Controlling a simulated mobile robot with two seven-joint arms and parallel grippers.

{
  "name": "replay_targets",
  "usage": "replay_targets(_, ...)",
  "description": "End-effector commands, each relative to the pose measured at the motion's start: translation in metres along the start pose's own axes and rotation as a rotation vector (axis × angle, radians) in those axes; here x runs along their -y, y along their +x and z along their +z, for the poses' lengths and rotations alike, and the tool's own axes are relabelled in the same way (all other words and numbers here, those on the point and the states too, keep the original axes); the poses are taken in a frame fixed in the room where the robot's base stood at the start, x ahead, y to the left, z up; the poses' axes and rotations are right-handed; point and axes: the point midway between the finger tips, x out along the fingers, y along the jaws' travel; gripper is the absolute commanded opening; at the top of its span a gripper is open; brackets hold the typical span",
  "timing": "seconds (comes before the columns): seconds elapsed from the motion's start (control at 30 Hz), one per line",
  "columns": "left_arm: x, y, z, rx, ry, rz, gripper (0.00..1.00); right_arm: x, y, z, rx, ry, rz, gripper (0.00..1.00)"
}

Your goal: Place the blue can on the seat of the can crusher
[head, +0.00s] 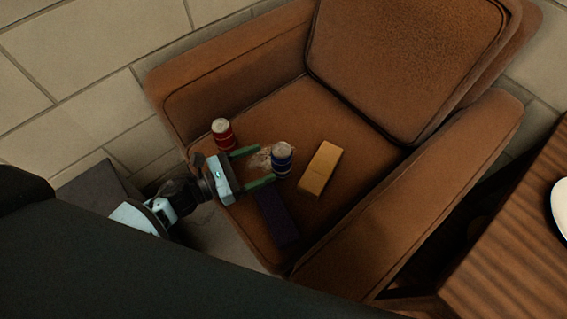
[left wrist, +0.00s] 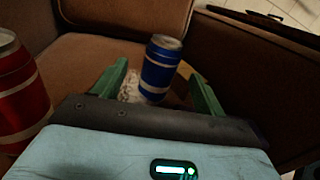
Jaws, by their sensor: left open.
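The blue can (head: 282,160) stands upright on the seat of a brown armchair. My left gripper (head: 258,166) is open, its two green fingers reaching towards the can. In the left wrist view the blue can (left wrist: 160,68) stands just beyond and between the fingertips, nearer the right finger; contact cannot be told. My left gripper (left wrist: 157,82) holds nothing. No can crusher can be made out for sure. My right gripper is not in view.
A red can (head: 222,135) stands left of the gripper, also at the left in the wrist view (left wrist: 18,95). A yellow block (head: 320,168) and a dark purple block (head: 277,217) lie on the armchair seat (head: 310,115). A wooden table (head: 515,260) is at the right.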

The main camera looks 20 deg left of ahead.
Motion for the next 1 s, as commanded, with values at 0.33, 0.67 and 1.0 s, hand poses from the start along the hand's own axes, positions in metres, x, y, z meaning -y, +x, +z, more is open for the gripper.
replay_targets(0.33, -0.003, 0.008, -0.001, 0.003, 0.05, -0.016, 0.72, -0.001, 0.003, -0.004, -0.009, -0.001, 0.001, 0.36)
replay_targets(0.67, -0.002, 0.029, -0.002, 0.002, 0.048, -0.014, 0.72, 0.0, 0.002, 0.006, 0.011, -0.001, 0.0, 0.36)
replay_targets(1.0, 0.003, 0.068, -0.003, 0.001, 0.048, -0.014, 0.72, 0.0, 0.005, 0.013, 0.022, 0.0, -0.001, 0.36)
